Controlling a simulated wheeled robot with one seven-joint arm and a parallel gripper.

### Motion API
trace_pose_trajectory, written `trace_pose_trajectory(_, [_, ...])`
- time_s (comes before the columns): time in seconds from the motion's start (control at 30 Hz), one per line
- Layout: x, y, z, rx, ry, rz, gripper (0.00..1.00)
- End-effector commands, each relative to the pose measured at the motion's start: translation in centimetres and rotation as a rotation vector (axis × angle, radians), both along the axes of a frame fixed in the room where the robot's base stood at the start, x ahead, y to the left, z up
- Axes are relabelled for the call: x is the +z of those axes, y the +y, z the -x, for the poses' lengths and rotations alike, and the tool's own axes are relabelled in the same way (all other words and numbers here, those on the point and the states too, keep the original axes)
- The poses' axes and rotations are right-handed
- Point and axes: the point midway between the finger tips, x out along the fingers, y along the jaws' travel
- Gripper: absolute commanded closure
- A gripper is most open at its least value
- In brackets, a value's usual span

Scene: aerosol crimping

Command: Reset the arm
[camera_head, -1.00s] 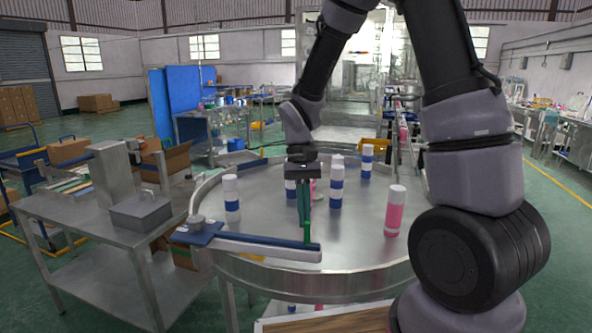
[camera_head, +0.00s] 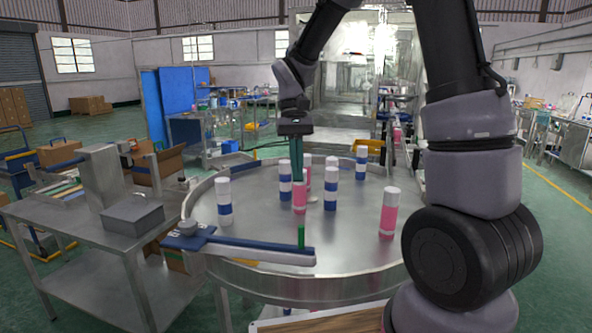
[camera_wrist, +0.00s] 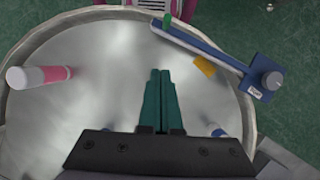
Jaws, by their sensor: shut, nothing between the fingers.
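My gripper (camera_head: 297,180) hangs above the round metal table (camera_head: 340,258) with its green fingers pointing down. The fingers are together and empty; they also show closed in the wrist view (camera_wrist: 160,76). In the head view they are in front of or beside several cans, and I cannot tell the exact gap. White-and-blue cans stand upright at the left (camera_head: 224,202), the middle (camera_head: 331,184) and the back (camera_head: 361,163). A pink-and-white can (camera_head: 389,213) stands at the right; a pink-and-white can (camera_wrist: 38,77) also shows at the left of the wrist view.
A blue guide bar (camera_head: 255,247) with a green upright peg (camera_head: 301,236) lies across the table's front left rim. A metal side table (camera_head: 75,225) with a grey box (camera_head: 132,215) stands at the left. The table's front middle is clear.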

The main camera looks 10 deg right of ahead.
Motion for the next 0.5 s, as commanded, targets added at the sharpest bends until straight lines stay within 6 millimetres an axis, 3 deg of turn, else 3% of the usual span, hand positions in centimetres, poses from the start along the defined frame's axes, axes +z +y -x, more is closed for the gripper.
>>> trace_pose_trajectory(0.17, [1.5, -0.9, 0.3, -0.022, -0.058, -0.016, 1.0])
trace_pose_trajectory(0.5, [9.4, -6.2, 4.1, -0.175, -0.439, -0.113, 1.0])
